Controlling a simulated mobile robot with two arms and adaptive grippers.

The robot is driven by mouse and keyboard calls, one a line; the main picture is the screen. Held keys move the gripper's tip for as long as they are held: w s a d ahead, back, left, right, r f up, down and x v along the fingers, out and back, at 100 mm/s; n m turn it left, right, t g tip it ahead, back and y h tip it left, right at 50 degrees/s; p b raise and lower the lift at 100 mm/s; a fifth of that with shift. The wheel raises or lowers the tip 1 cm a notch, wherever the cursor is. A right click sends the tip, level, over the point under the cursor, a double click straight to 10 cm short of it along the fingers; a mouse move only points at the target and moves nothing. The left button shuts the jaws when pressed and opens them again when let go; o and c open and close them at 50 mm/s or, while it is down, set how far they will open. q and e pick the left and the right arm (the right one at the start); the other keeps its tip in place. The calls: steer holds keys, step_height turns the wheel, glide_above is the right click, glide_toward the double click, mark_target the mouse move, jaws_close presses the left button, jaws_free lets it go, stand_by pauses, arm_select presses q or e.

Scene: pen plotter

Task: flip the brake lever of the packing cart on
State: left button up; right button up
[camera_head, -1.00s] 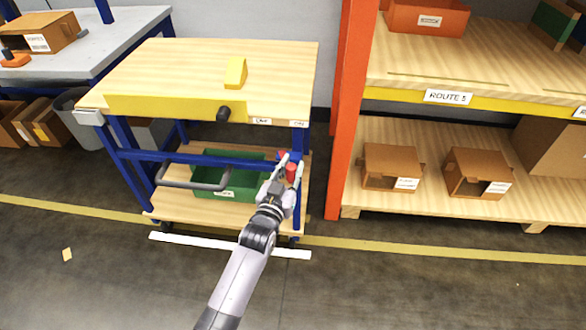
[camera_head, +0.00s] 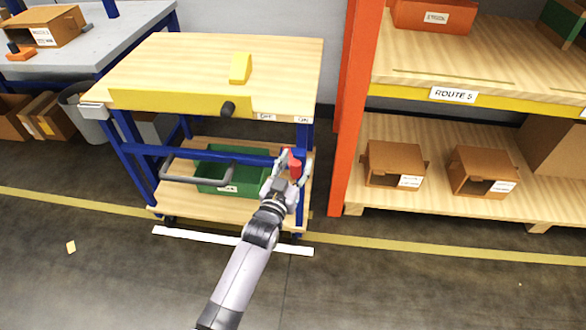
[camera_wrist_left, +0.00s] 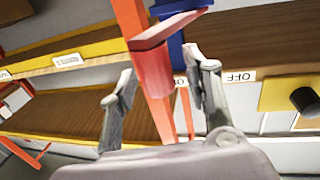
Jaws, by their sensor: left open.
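The packing cart (camera_head: 205,75) has a light wood top, blue legs and a yellow front strip. The red brake lever (camera_head: 296,169) is at its right front post, below the small OFF and ON labels. In the left wrist view the lever (camera_wrist_left: 153,72) shows as a large red bar with a grip hanging toward me. My left gripper (camera_head: 294,162) is open, with one finger on each side of the lever's grip; I cannot tell whether either finger touches it. The fingers partly hide the lever in the head view. My right gripper is out of view.
A black knob (camera_head: 227,109) sticks out of the yellow strip. A grey bar handle (camera_head: 197,182) and a green bin (camera_head: 232,170) are lower on the cart. An orange rack post (camera_head: 352,120) stands close on the right.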

arm_select(q)
steer(key=v, duration=1.2)
